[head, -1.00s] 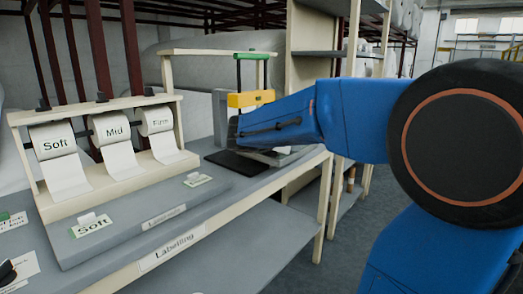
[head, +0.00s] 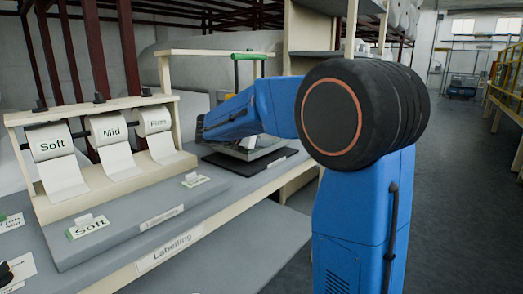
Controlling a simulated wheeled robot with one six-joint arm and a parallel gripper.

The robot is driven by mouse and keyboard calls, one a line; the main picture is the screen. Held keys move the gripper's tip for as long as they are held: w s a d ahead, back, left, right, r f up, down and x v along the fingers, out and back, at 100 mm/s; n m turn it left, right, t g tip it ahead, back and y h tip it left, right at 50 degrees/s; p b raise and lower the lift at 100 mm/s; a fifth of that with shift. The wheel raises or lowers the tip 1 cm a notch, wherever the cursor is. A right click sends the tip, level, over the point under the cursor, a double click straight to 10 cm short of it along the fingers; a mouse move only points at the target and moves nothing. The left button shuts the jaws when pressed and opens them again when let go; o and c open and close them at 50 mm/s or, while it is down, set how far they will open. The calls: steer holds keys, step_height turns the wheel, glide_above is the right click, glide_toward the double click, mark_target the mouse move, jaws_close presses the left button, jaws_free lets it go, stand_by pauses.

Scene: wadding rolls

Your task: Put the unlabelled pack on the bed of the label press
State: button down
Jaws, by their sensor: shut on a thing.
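The label press stands at the far end of the bench, with a green handle (head: 250,57) on top and a dark flat bed (head: 282,158) below. My blue arm reaches across the front of the press and hides most of its middle. My gripper (head: 238,146) is low over the bed, mostly hidden by the arm, and shut. A pale, flat thing, seemingly the unlabelled pack (head: 262,150), shows partly under the arm, at the gripper. I cannot tell whether it touches the bed.
A rack with label rolls marked Soft (head: 52,144), Mid (head: 112,130) and Firm (head: 155,122) stands left of the press. Small label cards (head: 90,228) lie on the grey bench (head: 135,215). Shelving rises behind the press. The floor (head: 455,200) at right is open.

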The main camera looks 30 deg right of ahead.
steer(key=shift+f, duration=1.15)
steer(key=c, duration=1.9)
jaws_free()
steer(key=shift+f, duration=0.1)
steer(key=shift+o, duration=0.2)
